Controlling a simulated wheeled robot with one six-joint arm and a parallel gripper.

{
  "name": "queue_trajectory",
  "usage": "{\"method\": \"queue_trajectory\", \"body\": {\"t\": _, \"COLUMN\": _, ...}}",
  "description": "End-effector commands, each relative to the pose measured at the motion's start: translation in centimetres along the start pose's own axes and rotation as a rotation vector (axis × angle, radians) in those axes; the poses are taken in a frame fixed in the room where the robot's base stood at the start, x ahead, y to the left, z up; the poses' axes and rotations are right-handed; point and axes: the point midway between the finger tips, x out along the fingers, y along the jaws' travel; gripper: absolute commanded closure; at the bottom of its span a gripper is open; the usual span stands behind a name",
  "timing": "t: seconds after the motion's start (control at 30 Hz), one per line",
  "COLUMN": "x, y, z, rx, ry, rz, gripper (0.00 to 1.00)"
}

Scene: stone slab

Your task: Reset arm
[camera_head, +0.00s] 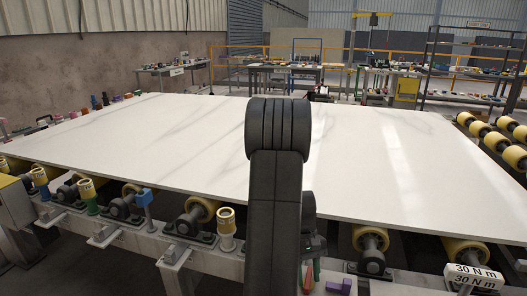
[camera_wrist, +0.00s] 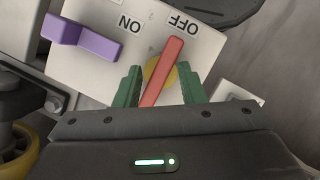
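In the wrist view, my gripper (camera_wrist: 160,88) has its two green fingers apart, one on each side of a red lever (camera_wrist: 172,58). Gaps show between the fingers and the lever, so it is not gripped. The lever sits on a yellow round hub (camera_wrist: 155,72) on a white panel (camera_wrist: 205,50) marked ON and OFF. The lever's upper end is by the OFF label. In the head view, my dark arm stands in front of the slab's near edge, and my gripper (camera_head: 314,248) is partly hidden low beside it. The red lever (camera_head: 309,275) shows just below.
A purple lever (camera_wrist: 90,40) is left of the red one; it also shows in the head view (camera_head: 340,286). A large white stone slab (camera_head: 150,140) lies on a roller frame with yellow rollers (camera_head: 370,238). Work tables and shelves stand far back.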

Motion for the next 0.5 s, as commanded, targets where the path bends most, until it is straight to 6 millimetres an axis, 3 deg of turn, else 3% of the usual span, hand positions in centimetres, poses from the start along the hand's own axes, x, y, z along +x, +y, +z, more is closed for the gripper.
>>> {"method": "queue_trajectory", "body": {"t": 0.2, "x": 0.13, "y": -0.12, "z": -0.06, "rx": -0.151, "ry": 0.001, "rz": 0.063, "gripper": 0.64}}
{"method": "queue_trajectory", "body": {"t": 0.5, "x": -0.03, "y": -0.10, "z": 0.03, "rx": -0.191, "ry": 0.000, "rz": 0.079, "gripper": 0.64}}
